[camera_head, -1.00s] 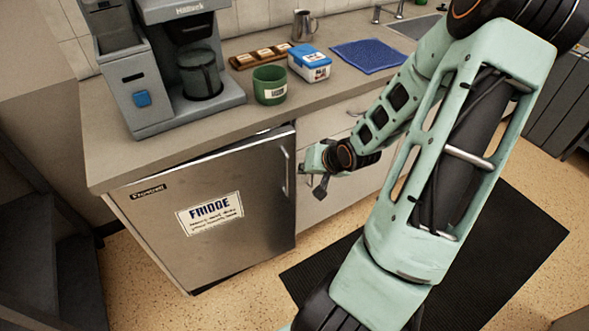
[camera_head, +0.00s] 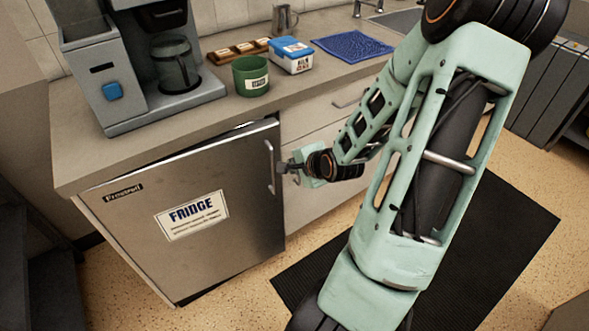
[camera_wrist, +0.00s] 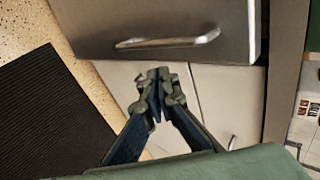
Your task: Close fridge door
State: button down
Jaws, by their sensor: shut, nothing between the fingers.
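The fridge door (camera_head: 190,220) is a steel panel with a FRIDGE label, under the counter in the head view. It stands slightly ajar, with a dark gap along its top edge. Its vertical handle (camera_head: 270,167) is on the right side. My gripper (camera_head: 281,168) is just right of the handle; from the head view I cannot tell whether it touches. In the wrist view my gripper (camera_wrist: 156,95) is shut and empty, its fingertips pointing toward the door (camera_wrist: 150,15) and a little apart from the handle (camera_wrist: 168,41) in the picture.
The counter (camera_head: 120,155) above bears a coffee machine (camera_head: 145,75), a green mug (camera_head: 251,77), a blue-lidded box (camera_head: 291,56) and a blue cloth (camera_head: 352,46). Pale cabinet fronts (camera_head: 315,130) stand right of the fridge. A black mat (camera_head: 470,235) lies on the open floor.

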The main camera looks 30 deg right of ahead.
aim_at(276, 158)
jog(key=shift+w+d+f+b, duration=0.1)
jog(key=shift+w+f+b, duration=0.4)
jog(key=shift+w, duration=0.8)
jog(key=shift+w+d+f+b, duration=0.15)
jog(key=shift+w+f, duration=0.5)
jog(key=shift+w, duration=0.65)
jog(key=shift+w+f+b, duration=0.4)
jog(key=shift+w+f, duration=0.2)
jog(key=shift+w, duration=0.7)
jog(key=w, duration=0.6)
jog(key=shift+w+d+r, duration=0.3)
jog(key=shift+w, duration=0.1)
jog(key=shift+w+a, duration=0.1)
